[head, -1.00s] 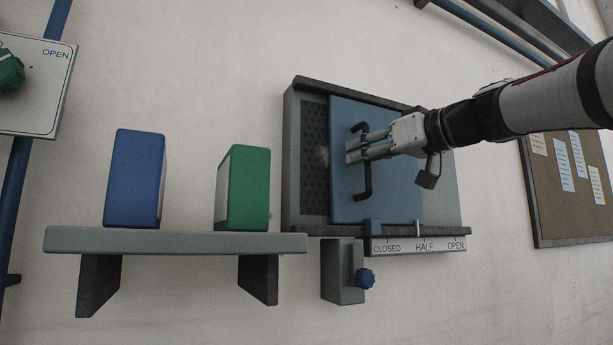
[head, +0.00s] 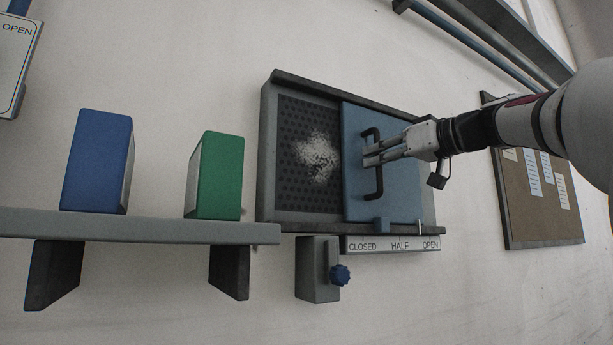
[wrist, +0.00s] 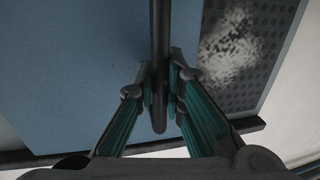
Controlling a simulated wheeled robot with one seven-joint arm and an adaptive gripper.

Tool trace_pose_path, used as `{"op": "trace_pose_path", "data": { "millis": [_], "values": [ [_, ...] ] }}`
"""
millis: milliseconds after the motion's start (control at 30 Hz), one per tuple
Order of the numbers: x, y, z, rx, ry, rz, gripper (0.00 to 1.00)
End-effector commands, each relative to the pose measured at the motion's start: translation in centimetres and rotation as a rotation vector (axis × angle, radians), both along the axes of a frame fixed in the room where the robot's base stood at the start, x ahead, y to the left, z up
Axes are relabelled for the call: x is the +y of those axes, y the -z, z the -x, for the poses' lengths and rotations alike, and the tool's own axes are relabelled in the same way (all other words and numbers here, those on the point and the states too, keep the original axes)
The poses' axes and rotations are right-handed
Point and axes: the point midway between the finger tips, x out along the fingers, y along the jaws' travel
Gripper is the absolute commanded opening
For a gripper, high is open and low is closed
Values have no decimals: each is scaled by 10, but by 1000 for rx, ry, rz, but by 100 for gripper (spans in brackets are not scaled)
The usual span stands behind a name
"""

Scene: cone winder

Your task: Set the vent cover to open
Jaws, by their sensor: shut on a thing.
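The blue vent cover (head: 409,190) sits in a grey frame (head: 300,222) on the wall. Its left side is uncovered, showing a perforated grille (head: 295,180) with a pale patch. A thin white pointer (head: 420,227) at the cover's lower right edge stands between HALF and OPEN on the label strip (head: 380,246), nearer OPEN. My gripper (head: 370,154) is shut on the cover's dark bar handle (head: 376,187). In the wrist view, the fingers (wrist: 160,88) close on both sides of the handle (wrist: 159,40), and the cover (wrist: 80,70) fills the left.
A shelf (head: 140,228) at the left carries a blue box (head: 95,160) and a green box (head: 218,175). A grey block with a blue knob (head: 340,275) is below the frame. A pinboard (head: 540,205) hangs at the right, and pipes run above.

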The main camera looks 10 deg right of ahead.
Motion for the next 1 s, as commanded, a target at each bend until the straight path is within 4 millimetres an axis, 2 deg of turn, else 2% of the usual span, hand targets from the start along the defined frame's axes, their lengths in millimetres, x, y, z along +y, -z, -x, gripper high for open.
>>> {"op": "trace_pose_path", "data": {
  "millis": [33,100,267,667,700,767,1000],
  "values": [
    [-14,0,-6,1,5,0,0],
    [-26,-1,-9,1,3,0,0],
    [-46,-1,-14,0,1,0,0],
    [-51,-2,-16,-3,-2,-1,0],
    [-51,-2,-16,-3,-2,-1,17],
    [-51,-1,-16,-2,-2,0,31],
    [-51,-1,-16,-1,-3,0,32]
  ]
}}
